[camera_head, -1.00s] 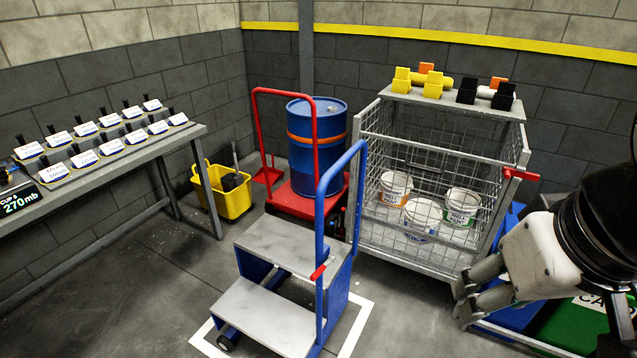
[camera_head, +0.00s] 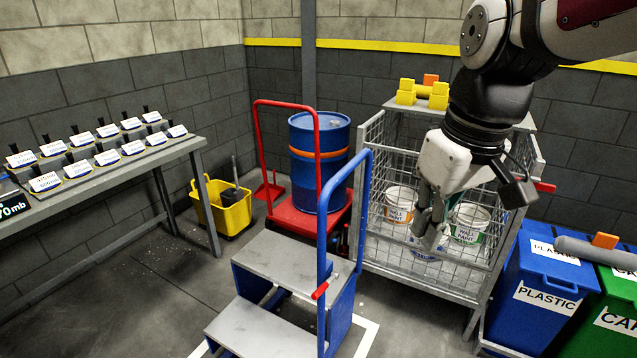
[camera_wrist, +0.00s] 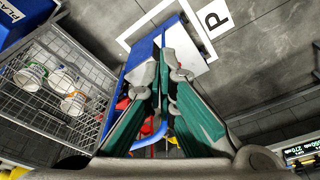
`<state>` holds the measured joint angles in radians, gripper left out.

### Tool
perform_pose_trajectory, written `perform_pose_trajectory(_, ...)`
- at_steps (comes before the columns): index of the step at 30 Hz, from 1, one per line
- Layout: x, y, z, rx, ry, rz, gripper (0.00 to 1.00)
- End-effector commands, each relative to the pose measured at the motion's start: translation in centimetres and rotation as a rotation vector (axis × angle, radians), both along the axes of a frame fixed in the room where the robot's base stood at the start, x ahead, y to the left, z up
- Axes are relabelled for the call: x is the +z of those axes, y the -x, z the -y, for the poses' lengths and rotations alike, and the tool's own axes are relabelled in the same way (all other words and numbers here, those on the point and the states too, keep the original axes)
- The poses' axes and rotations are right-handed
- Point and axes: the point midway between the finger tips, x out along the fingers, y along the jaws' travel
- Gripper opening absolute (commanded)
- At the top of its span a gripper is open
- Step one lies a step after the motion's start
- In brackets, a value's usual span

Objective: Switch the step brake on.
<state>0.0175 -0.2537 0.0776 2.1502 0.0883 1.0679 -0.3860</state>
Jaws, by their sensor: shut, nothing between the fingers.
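The blue step (camera_head: 238,280) with grey treads stands on the floor in front of the cage, inside a white floor outline. A tall blue handrail (camera_head: 322,220) rises on its right side. A small red lever (camera_head: 324,288), which looks like the step brake, sits low on the rail, slanting down to the left. My gripper (camera_head: 430,238) is shut and empty, up and right of the lever and apart from it. In the wrist view my closed fingers (camera_wrist: 168,62) point toward the blue and grey step (camera_wrist: 186,42); they hide part of it.
A wire cage (camera_head: 385,250) with several paint pails stands behind my gripper. A red trolley (camera_head: 283,205) with a blue drum (camera_head: 312,165) is behind the step. The blue plastic bin (camera_head: 540,290) is at right. Open floor lies left of the step.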

Motion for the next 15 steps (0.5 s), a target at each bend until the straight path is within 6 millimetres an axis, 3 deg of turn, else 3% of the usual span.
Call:
perform_pose_trajectory(3, -2.4, -4.0, -1.2, 0.091, -0.012, -0.042, 0.00)
perform_pose_trajectory(8, -5.3, -8.6, -2.8, 0.215, -0.037, -0.086, 0.00)
perform_pose_trajectory(15, -10.9, -15.3, -5.4, 0.397, -0.099, -0.141, 0.00)
